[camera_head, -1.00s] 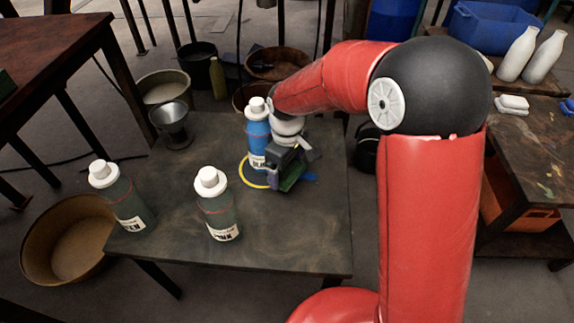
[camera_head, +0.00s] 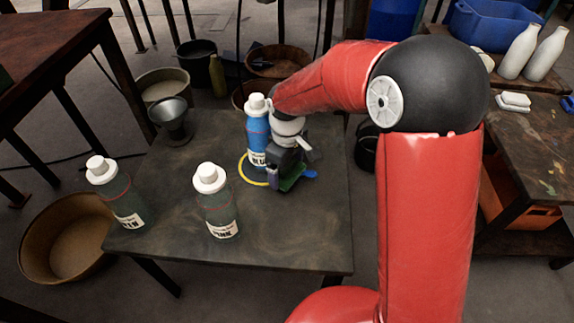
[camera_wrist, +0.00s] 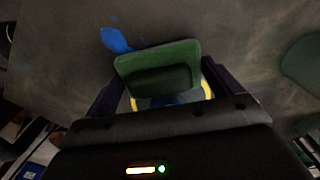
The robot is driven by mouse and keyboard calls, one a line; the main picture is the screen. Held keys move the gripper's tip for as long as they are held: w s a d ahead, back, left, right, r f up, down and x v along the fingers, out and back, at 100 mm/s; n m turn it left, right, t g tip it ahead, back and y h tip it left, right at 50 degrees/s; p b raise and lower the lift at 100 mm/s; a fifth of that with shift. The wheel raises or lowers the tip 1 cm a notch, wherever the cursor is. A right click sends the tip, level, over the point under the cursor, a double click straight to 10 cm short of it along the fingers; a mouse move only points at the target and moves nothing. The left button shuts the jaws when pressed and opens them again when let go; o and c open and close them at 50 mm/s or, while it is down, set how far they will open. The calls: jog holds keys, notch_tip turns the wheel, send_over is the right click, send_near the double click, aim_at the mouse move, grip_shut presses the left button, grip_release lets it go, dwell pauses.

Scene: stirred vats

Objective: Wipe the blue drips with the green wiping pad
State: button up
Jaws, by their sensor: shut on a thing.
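My gripper (camera_head: 290,178) is shut on the green wiping pad (camera_wrist: 158,66), held low at the table top beside the blue-labelled bottle (camera_head: 257,135). In the wrist view the pad sits between both fingers. Blue drips (camera_wrist: 116,40) show on the table just beyond the pad's upper left edge, with a small speck farther off. In the head view a bit of the blue drips (camera_head: 310,174) shows right of my gripper. I cannot tell whether the pad touches the table. The pad hides what lies under it.
The blue bottle stands in a yellow ring (camera_head: 243,172). A pink-labelled bottle (camera_head: 217,205) and a green-labelled bottle (camera_head: 122,200) stand on the table (camera_head: 290,235) at front left. A metal funnel-like cup (camera_head: 172,118) stands at the back left. The front right of the table is clear.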

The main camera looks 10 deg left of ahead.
jog(key=shift+f, duration=0.35)
jog(key=shift+d, duration=0.15)
